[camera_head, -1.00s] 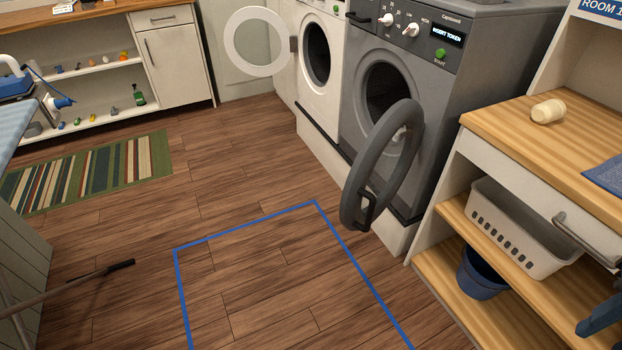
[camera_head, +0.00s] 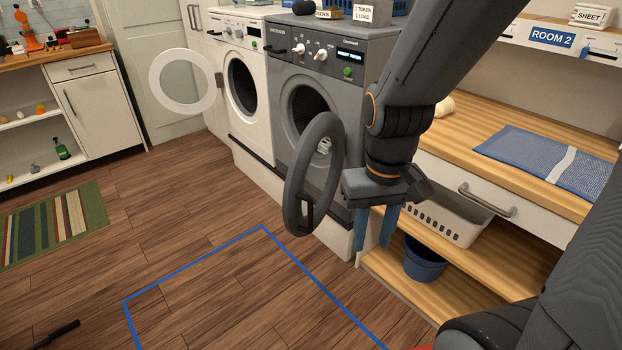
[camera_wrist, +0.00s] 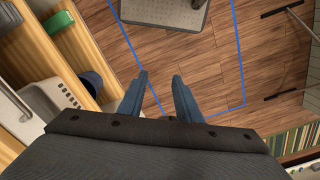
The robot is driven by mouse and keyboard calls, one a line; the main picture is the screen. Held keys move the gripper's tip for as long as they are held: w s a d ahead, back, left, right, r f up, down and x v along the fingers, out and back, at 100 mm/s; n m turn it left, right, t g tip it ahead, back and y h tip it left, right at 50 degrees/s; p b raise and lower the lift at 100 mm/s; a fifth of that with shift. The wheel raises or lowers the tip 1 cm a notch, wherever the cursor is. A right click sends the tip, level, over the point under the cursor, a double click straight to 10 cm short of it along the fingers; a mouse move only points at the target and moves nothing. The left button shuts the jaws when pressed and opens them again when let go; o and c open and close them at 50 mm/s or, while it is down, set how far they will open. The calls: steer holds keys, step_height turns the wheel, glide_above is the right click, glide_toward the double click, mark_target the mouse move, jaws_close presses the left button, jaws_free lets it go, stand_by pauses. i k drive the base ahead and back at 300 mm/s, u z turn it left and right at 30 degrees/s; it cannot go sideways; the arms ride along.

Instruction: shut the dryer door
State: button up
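The grey machine (camera_head: 345,75) stands beside a white front-loader (camera_head: 240,45); no label I can read says which is the dryer. The white machine's round door (camera_head: 160,82) is also wide open. Something pale shows inside the grey drum, partly hidden by the door ring. My gripper (camera_head: 376,240) points down, to the right of the grey door and apart from it. Its blue fingers are spread and empty, also in the wrist view (camera_wrist: 159,80).
A wooden shelf unit (camera_head: 400,285) stands close right of my gripper, holding a white basket (camera_head: 450,220) and blue bucket (camera_head: 424,262). A folded blue cloth (camera_head: 545,160) lies on its top. The floor (camera_head: 220,285) inside the blue tape is clear.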

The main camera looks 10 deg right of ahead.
mark_target(325, 123)
steer(key=i, duration=0.9)
steer(key=z, duration=1.35)
steer(key=k, duration=0.6)
steer(key=u, duration=0.65)
